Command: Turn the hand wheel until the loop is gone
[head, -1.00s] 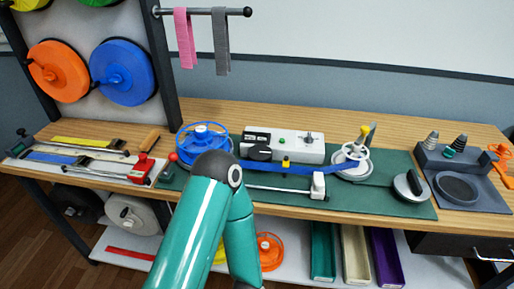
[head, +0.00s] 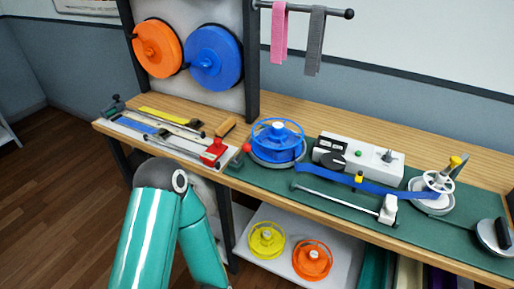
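A white hand wheel (head: 438,181) with a yellow knob (head: 455,162) stands over a pale reel at the right end of the green mat. I cannot make out a distinct loop in the strap. One of my teal arms reaches up at lower left, away from the wheel; its gripper does not show. Neither gripper is in view.
A white control box (head: 358,157) with a black knob stands behind the strap. A metal rod with a white block (head: 388,209) lies in front. A red-handled tool (head: 214,152) lies on the board at left. Yellow (head: 267,240) and orange reels (head: 312,261) sit on the shelf below.

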